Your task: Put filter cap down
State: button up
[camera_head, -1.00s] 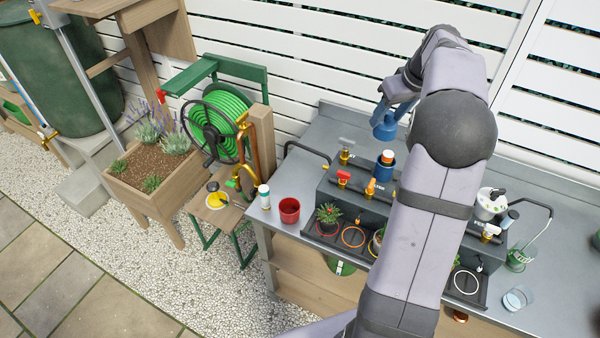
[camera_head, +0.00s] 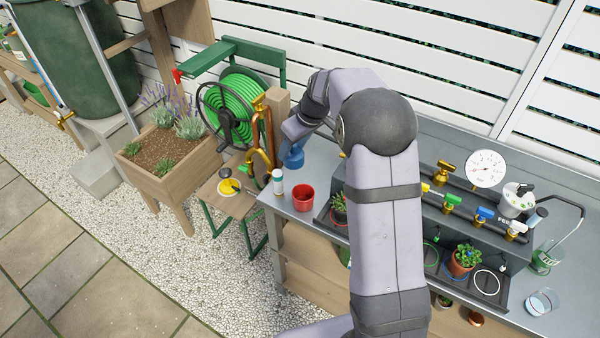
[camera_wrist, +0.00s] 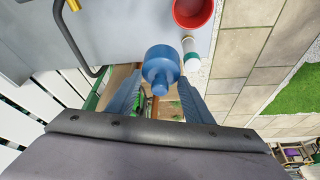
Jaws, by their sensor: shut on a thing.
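The blue filter cap (camera_head: 294,157) is held in my gripper (camera_head: 289,143), above the left end of the grey metal bench (camera_head: 320,162). In the wrist view the cap (camera_wrist: 160,70) sits between the two blue fingers of my gripper (camera_wrist: 158,88), which are shut on it. It has a wide round body with a narrower knob toward the camera. From these views I cannot tell its exact height above the bench.
A white bottle with a teal band (camera_head: 278,182) and a red pot (camera_head: 303,198) stand near the bench's left front corner. A hose reel (camera_head: 232,112) is just to the left. A dark bent handle (camera_wrist: 88,66) shows in the wrist view. Bare bench lies beside it.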

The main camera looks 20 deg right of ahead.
jog(key=w+d+m, duration=0.1)
jog(key=m, duration=0.1)
jog(key=w+d+m+h, duration=0.1)
jog(key=w+m, duration=0.1)
jog(key=w+d+m+h, duration=0.1)
jog(key=m, duration=0.1)
jog(key=shift+w+r+t, duration=0.35)
jog(key=shift+t, duration=0.05)
jog(key=shift+f+p, duration=1.55)
jog(key=shift+f, duration=3.45)
jog(key=shift+f, duration=0.1)
jog(key=o, duration=1)
jog(key=shift+o, duration=0.2)
